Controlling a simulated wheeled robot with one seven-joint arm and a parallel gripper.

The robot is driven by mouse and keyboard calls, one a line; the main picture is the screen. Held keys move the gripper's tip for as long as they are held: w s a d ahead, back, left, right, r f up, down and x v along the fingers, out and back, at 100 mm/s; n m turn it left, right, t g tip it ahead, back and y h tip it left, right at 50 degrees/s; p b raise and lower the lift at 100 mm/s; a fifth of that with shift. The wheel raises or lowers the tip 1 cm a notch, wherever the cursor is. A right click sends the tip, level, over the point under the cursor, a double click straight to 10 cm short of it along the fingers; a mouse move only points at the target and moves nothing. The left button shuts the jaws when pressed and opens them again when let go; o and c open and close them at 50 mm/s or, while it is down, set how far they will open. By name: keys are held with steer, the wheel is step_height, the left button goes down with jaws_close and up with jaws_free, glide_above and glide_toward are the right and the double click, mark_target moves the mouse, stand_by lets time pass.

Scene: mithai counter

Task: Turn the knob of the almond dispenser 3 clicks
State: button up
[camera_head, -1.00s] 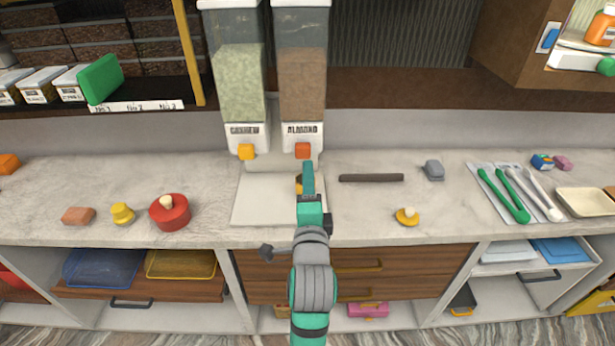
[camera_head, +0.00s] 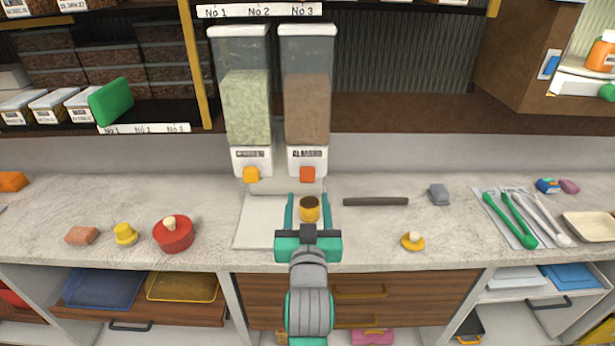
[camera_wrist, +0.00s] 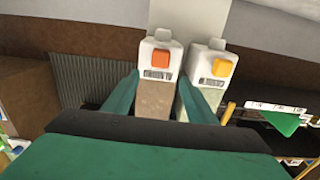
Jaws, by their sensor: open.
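The almond dispenser (camera_head: 307,110) stands at the back of the counter, with brown contents and an orange knob (camera_head: 308,174) on its white base. In the wrist view the dispenser (camera_wrist: 157,85) appears upside down, its orange knob (camera_wrist: 160,60) between and beyond my fingers. My gripper (camera_head: 308,198) is open and empty, in front of and below the knob in the head view, apart from it. A yellow cup with dark contents (camera_head: 309,209) shows between the fingers, on the white tray (camera_head: 262,222) or just above it; I cannot tell which.
A second dispenser (camera_head: 247,105) with green contents and a yellow knob (camera_head: 251,175) stands close on the left. A dark bar (camera_head: 375,202) and a grey block (camera_head: 438,194) lie to the right.

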mark_target(307, 175)
steer(key=w, duration=1)
steer(key=shift+w, duration=0.35)
steer(key=c, duration=1.1)
